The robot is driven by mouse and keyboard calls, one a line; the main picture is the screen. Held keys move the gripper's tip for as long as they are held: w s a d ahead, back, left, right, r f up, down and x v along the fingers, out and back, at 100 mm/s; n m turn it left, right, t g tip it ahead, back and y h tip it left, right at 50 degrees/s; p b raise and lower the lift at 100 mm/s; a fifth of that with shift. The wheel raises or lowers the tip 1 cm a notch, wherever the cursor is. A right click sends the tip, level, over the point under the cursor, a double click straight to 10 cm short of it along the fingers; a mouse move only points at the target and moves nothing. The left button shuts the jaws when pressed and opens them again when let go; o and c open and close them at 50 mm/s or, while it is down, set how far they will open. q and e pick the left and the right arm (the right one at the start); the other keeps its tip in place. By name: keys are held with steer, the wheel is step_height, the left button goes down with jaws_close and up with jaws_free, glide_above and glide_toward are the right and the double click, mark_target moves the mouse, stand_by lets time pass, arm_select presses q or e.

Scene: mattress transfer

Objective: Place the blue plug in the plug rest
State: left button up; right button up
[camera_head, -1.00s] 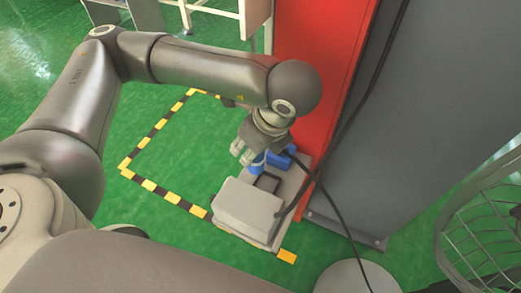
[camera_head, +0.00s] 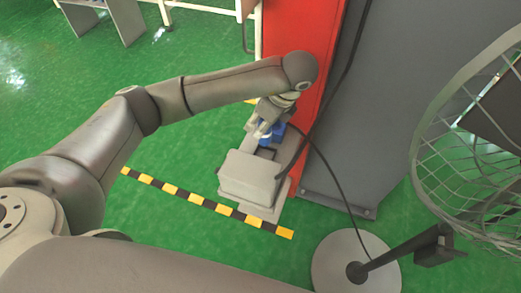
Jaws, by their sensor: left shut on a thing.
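The blue plug (camera_head: 274,131) is at the far end of the grey box-like unit on the floor, beside the red column. A black cable runs close by it. My left gripper (camera_head: 260,131) points down at the blue plug and is shut on it; its fingers partly cover the plug. The grey unit (camera_head: 249,176), which looks like the plug rest, has a dark recess (camera_head: 265,153) right below the plug. I cannot tell whether the plug touches the recess. My right gripper is not in view.
A red column (camera_head: 303,45) and a grey cabinet (camera_head: 376,100) stand right of the unit. A caged fan (camera_head: 470,150) with a round base (camera_head: 335,265) stands at the right. Yellow-black floor tape (camera_head: 205,203) runs in front of the unit.

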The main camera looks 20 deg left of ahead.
arm_select(q)
step_height(320, 180, down, 3)
steer(key=shift+f+b, duration=0.15)
steer(key=shift+b, duration=0.2)
steer(key=shift+w+f, duration=0.1)
steer(key=shift+f, duration=0.2)
step_height(320, 180, down, 4)
steer(key=shift+f+p, duration=0.1)
steer(key=shift+p, duration=0.4)
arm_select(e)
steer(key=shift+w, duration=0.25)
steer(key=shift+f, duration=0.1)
arm_select(q)
steer(key=shift+f, duration=0.15)
steer(key=o, duration=1.1)
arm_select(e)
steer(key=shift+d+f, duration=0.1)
